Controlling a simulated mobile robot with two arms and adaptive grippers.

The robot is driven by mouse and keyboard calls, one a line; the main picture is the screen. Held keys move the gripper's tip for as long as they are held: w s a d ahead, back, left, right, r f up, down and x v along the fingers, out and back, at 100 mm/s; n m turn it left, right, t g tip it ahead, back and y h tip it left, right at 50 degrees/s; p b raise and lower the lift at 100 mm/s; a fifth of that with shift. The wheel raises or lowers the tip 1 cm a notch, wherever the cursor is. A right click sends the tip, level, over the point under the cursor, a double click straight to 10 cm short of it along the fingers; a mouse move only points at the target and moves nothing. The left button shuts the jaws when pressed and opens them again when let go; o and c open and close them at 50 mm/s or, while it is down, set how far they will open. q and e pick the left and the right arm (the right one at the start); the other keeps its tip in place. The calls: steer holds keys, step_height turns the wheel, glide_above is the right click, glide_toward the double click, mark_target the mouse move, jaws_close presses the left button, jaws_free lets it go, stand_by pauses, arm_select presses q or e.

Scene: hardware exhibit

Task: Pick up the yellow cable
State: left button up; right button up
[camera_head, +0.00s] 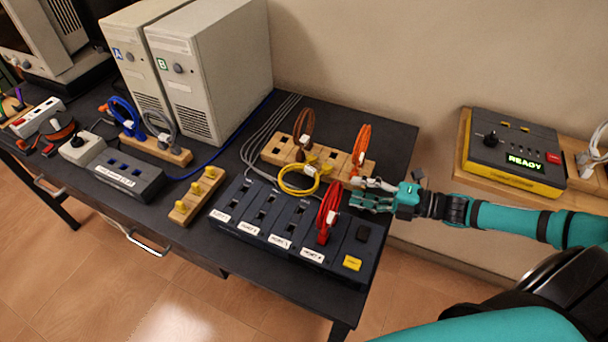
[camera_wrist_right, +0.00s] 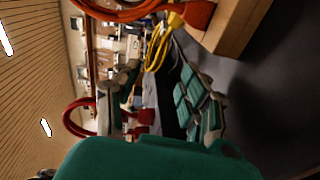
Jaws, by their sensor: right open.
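The yellow cable (camera_head: 297,192) is a coiled loop with a pale tie. It sits at the front of the wooden rack, just behind the dark switch panel. It also shows in the right wrist view (camera_wrist_right: 157,46), ahead of the fingers and between them. My right gripper (camera_head: 358,191) is to the right of the yellow cable, apart from it, with the red cable partly between them. Its fingers (camera_wrist_right: 160,88) are spread and hold nothing. My left gripper is not in view.
A red cable (camera_head: 327,211) stands up from the dark panel (camera_head: 262,231) close to my right fingers. Orange (camera_head: 362,142) and brown (camera_head: 304,122) cables stand on the wooden rack (camera_head: 271,151). Computer towers stand at back left.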

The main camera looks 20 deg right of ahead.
mark_target(317, 180)
steer(key=x, duration=0.3)
steer(key=shift+w+a, duration=0.2)
steer(key=shift+w, duration=0.15)
steer(key=shift+x, duration=1)
steer(key=shift+w+a, duration=0.1)
steer(key=shift+a, duration=0.05)
steer(key=shift+w+a+f+p, duration=0.1)
steer(key=shift+w+a+p, duration=0.15)
steer(key=shift+p, duration=0.15)
steer(key=p+x, duration=0.1)
steer(key=x, duration=0.2)
steer(key=shift+w+a+f, duration=0.1)
steer(key=shift+w+a, duration=0.1)
steer(key=shift+w, duration=0.05)
steer(key=shift+w+a+f, duration=0.15)
steer(key=shift+w+a, duration=0.15)
steer(key=shift+a, duration=0.05)
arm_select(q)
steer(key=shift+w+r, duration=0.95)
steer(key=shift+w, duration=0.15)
arm_select(e)
jaws_close()
